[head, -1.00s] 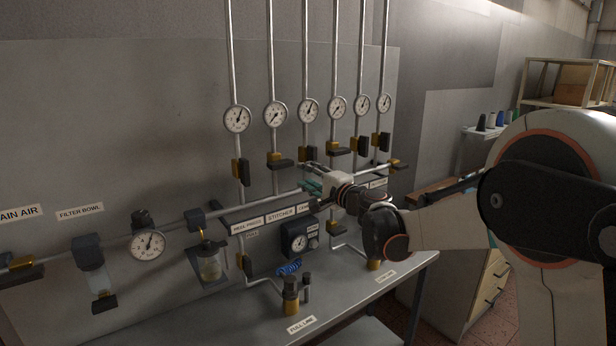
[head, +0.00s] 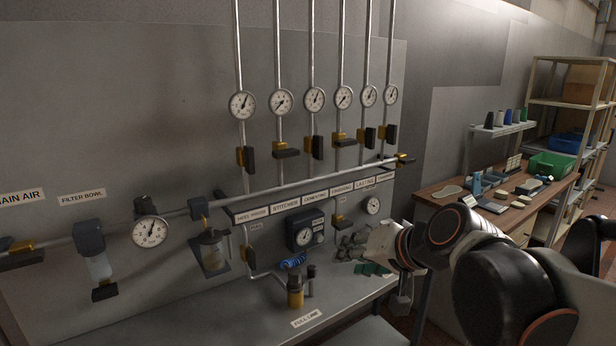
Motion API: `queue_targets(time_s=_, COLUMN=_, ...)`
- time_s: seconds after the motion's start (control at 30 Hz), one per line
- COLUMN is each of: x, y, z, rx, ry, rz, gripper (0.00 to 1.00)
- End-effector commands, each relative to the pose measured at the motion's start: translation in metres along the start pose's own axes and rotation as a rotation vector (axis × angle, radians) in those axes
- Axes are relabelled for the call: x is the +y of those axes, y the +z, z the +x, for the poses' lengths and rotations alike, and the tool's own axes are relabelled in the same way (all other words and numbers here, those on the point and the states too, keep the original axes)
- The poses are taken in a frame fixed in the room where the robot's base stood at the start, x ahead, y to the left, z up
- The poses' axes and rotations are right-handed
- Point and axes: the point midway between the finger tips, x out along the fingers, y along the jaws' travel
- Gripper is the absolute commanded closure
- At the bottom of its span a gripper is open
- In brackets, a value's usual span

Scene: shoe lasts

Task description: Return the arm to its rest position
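My gripper (head: 356,254) is in the head view, low over the right part of the grey bench (head: 237,318), in front of the wall panel. Its dark and green finger parts point left toward the gauges; they are too small to tell whether they are open or shut. I see nothing clearly held. My arm (head: 495,268) reaches in from the lower right corner, bent, with its dark joint nearest the camera. The gripper partly hides the bench's right end and the fittings there.
A pipe manifold with several gauges (head: 242,105) and valves (head: 246,157) runs along the wall. A blue-grey gauge box (head: 305,231) and a brass fitting (head: 295,292) stand near the gripper. At right is a wooden workbench (head: 455,190) with a green bin (head: 551,165) and a shelf rack.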

Motion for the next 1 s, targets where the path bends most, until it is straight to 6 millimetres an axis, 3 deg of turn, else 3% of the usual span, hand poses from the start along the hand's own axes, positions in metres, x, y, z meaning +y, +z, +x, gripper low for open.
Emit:
queue_targets(time_s=0.03, x=0.016, y=0.021, z=-0.01, rx=-0.014, ry=0.043, rz=-0.038, gripper=0.65)
queue_targets(time_s=0.2, x=0.069, y=0.079, z=-0.042, rx=-0.067, ry=0.204, rz=-0.175, gripper=0.65)
queue_targets(time_s=0.43, x=0.132, y=0.137, z=-0.076, rx=-0.124, ry=0.39, rz=-0.312, gripper=0.65)
queue_targets(time_s=0.63, x=0.154, y=0.155, z=-0.089, rx=-0.145, ry=0.459, rz=-0.359, gripper=0.65)
queue_targets(time_s=1.0, x=0.155, y=0.155, z=-0.09, rx=-0.146, ry=0.463, rz=-0.362, gripper=0.65)
